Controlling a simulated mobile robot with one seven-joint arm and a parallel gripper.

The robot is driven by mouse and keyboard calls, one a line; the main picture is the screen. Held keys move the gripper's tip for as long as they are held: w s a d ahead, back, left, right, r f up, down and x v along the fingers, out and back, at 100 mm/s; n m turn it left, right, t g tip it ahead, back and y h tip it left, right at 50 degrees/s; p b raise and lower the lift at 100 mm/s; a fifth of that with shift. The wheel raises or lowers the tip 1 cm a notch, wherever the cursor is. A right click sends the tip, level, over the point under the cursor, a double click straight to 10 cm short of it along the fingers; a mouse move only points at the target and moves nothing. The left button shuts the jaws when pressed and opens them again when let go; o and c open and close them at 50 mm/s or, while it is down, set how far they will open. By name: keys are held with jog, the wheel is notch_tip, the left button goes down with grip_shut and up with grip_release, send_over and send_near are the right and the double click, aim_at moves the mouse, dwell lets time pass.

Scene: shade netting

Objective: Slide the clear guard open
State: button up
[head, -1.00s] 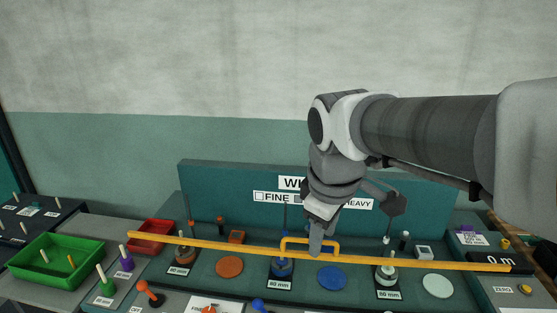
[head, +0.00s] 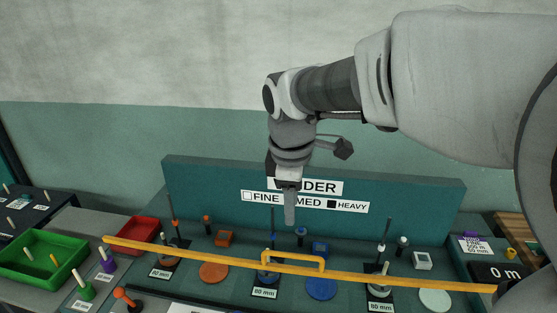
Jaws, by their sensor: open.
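The clear guard shows mainly as its long yellow bar (head: 400,281), which runs across the front of the teal winder panel from the red tray to the "0 m" display. Its clear sheet is hard to make out. A yellow loop handle (head: 293,256) stands up at the middle of the bar. My gripper (head: 290,221) points down in front of the "WINDER" sign, above the handle in the picture and apart from it. It is empty. I see its fingers nearly edge-on, so the gap between them is hidden.
Orange, blue and pale round pads (head: 321,288) and several spindles stand around the bar. A green tray (head: 88,247) and a red tray (head: 150,232) lie at left. The teal back panel (head: 420,190) rises behind. A "0 m" display (head: 500,272) stands at right.

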aim_at(291, 256)
jog(key=w+f, duration=0.1)
jog(key=f, duration=0.4)
jog(key=w+f, duration=0.1)
jog(key=f, duration=0.5)
jog(key=w+f, duration=0.1)
jog(key=f, duration=0.4)
jog(key=shift+d+f+b, duration=0.15)
jog(key=shift+d+b, duration=0.15)
jog(key=shift+d, duration=0.05)
jog(key=shift+c, duration=0.2)
grip_shut()
dwell(0.4)
